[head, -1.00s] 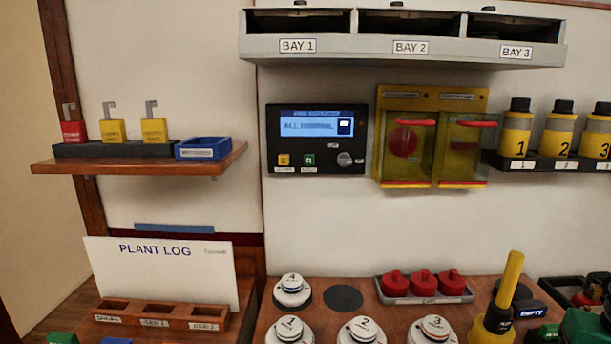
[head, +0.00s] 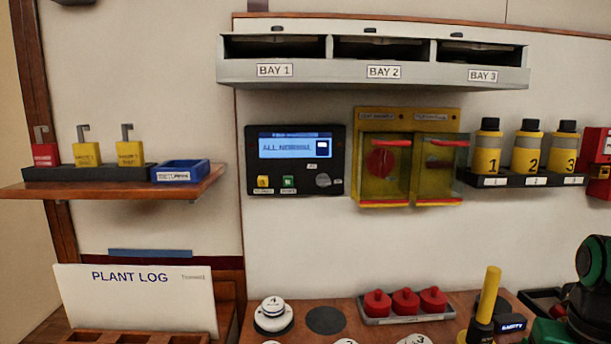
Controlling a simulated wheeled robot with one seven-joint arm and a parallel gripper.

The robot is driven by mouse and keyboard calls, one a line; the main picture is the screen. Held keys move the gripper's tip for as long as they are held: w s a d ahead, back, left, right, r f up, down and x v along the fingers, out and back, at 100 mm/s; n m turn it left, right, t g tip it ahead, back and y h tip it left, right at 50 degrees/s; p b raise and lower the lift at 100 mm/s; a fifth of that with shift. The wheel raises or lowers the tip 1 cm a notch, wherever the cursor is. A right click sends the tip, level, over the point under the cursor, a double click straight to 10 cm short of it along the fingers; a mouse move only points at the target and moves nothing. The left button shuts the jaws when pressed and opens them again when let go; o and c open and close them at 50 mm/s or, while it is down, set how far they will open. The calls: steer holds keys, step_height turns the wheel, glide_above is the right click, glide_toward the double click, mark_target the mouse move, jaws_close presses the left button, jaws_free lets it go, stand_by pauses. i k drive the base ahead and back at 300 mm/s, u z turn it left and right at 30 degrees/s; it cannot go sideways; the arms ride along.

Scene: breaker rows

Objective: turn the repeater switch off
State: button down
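No switch in view carries a label that I can read as repeater. A black panel (head: 295,160) on the wall has a lit screen reading "ALL NORMAL". Below the screen are a yellow button (head: 263,182), a green button (head: 289,182) and a grey round knob (head: 323,180), with labels too small to read. Right of it, a yellow board (head: 408,114) carries two clear yellowish covers, both closed, with red parts behind them. Their labels are blurred. Part of my green and black arm shows at the lower right; my gripper's fingers are not in view.
A grey shelf (head: 373,92) with three bays overhangs the panel. Yellow bottles (head: 530,150) stand on a rack at right. Below, a table holds red-knobbed pieces (head: 405,300), white round pieces (head: 273,312) and an upright yellow handle (head: 488,295). A wooden shelf (head: 110,187) holds padlocks at left.

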mark_target(323, 179)
steer(key=z, duration=1.1)
steer(key=k, duration=1.55)
steer(key=u, duration=0.55)
steer(key=i, duration=0.95)
steer(key=z, duration=0.05)
